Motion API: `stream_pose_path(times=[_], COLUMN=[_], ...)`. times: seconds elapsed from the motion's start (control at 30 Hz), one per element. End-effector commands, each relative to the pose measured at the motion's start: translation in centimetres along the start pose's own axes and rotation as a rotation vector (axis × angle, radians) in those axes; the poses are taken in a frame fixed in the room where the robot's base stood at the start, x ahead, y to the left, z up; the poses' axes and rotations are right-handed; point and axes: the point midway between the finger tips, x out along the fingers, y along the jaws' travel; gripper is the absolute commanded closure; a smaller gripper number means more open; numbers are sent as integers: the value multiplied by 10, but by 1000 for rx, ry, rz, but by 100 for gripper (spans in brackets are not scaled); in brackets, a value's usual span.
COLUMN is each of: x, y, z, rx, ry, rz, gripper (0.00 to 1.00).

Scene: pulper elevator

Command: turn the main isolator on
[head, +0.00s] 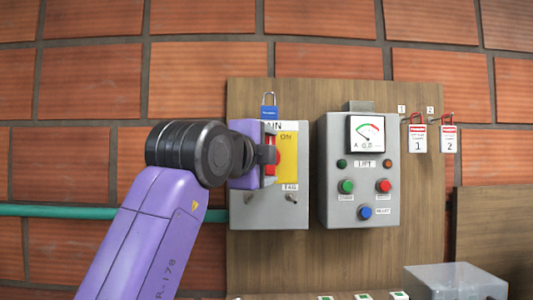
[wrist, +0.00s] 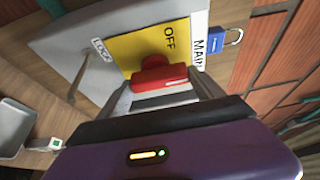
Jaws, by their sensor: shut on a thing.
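The main isolator is a grey box (head: 265,215) with a yellow plate (head: 290,152) on the left of the wooden board. Its red handle (head: 277,156) is partly hidden behind my gripper (head: 268,156). The handle also shows in the wrist view (wrist: 160,74), between my two fingers (wrist: 162,92), which are shut on it. "ON" is readable on the plate in the head view, and "OFF" in the wrist view. I cannot tell which mark the handle points to.
A blue padlock (head: 269,112) hangs at the box's top edge. To the right are the lift control box (head: 330,205) with a gauge and buttons, and two hanging tags (head: 418,140). A clear bin (head: 455,283) stands low at the right.

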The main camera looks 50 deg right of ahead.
Motion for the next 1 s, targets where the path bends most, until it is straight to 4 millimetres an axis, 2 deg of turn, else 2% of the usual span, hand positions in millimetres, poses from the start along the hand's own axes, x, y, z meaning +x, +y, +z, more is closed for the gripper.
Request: stream_pose_path(times=[0.03,0.43,0.47,0.53,0.87,1.0], x=[-4,-6,-6,-5,-3,-14], y=[-6,-6,-6,-6,-3,-3], z=[6,6,6,5,1,2], rx=[8,14,14,13,11,11], ry=[-14,-14,-14,-13,-5,-7], rz=[-12,-12,-12,-10,-3,-4], gripper=[64,64,18,4,2,2])
